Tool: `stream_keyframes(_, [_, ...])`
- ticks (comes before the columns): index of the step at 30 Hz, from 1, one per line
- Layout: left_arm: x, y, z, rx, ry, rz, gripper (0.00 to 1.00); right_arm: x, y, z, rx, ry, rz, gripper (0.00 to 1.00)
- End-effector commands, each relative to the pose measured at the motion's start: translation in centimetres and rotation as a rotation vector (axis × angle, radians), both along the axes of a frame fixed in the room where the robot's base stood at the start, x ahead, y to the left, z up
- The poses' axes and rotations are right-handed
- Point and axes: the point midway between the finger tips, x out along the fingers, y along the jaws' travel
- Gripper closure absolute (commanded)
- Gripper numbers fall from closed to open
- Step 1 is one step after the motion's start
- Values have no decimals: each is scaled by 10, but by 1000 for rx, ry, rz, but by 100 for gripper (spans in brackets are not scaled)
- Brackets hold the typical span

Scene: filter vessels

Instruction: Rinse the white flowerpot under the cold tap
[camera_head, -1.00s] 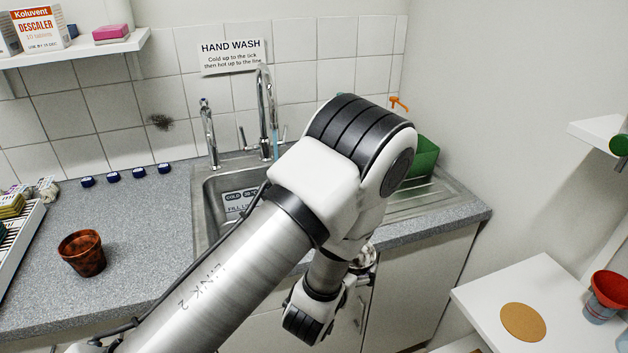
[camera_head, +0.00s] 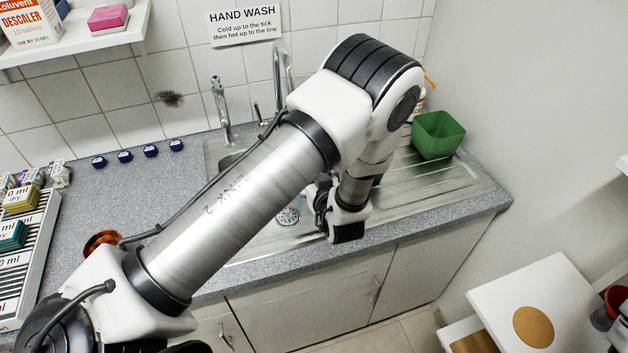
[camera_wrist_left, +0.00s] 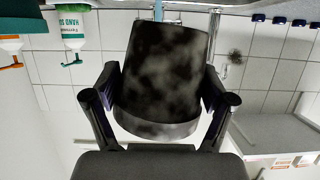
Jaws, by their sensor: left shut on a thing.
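My left gripper (camera_wrist_left: 160,92) is shut on a flowerpot (camera_wrist_left: 160,70). The pot looks dark with pale cloudy smudges, not plain white. In the head view my left gripper (camera_head: 338,212) hangs over the sink's front side, and my arm hides the pot. The steel sink (camera_head: 275,235) shows its drain below the arm. A small tap (camera_head: 220,108) stands at the back left of the sink. A taller tap (camera_head: 277,75) is partly hidden behind my arm. My right gripper is out of view.
A green tub (camera_head: 438,135) stands on the ribbed drainer (camera_head: 450,180). A brown pot (camera_head: 102,241) on the counter is partly covered by my arm. Several blue caps (camera_head: 150,151) line the counter's back. A soap bottle (camera_wrist_left: 72,30) shows in the wrist view.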

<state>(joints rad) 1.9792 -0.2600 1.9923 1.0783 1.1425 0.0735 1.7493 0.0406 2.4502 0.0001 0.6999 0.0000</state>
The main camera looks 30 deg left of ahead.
Motion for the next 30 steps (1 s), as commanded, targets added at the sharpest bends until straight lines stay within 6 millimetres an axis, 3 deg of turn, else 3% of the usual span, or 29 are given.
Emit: stream_keyframes(30, [70,87,-23,1,-1,-1,84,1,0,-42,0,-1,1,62])
